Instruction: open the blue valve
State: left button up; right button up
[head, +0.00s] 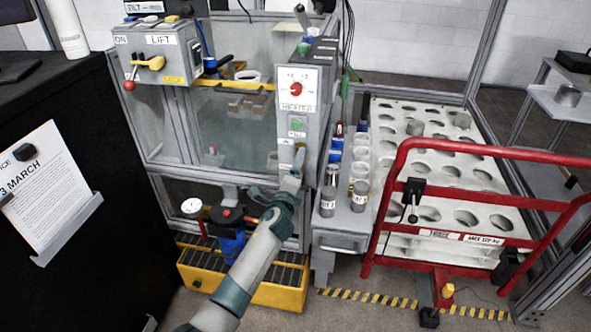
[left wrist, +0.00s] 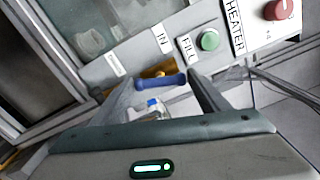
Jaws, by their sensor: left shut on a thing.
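The blue valve handle (left wrist: 158,84) sits on a brass-coloured valve body (left wrist: 165,70) below the "IN" and "FILL" labels in the left wrist view. It runs sideways, slightly tilted in the picture. My left gripper (left wrist: 150,95) is shut on it, with one finger at each end of the handle. In the head view my left gripper (head: 291,183) is at the lower part of the grey heater panel (head: 297,130) and hides the handle. My right gripper is in neither view.
A green button (left wrist: 209,40) and a red heater knob (head: 295,88) are on the panel above. A holder with bottles (head: 328,190) stands close on the right. A red-railed cart (head: 460,148) is farther right.

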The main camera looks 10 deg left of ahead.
pick_arm(q)
jog(key=n, duration=0.3)
jog(key=shift+n+b, duration=0.3)
jog(key=shift+b, duration=0.05)
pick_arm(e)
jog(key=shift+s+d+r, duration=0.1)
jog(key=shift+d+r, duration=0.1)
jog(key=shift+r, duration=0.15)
pick_arm(q)
jog(key=o, duration=0.8)
jog(key=s, duration=1.7)
jog(key=shift+s, duration=0.25)
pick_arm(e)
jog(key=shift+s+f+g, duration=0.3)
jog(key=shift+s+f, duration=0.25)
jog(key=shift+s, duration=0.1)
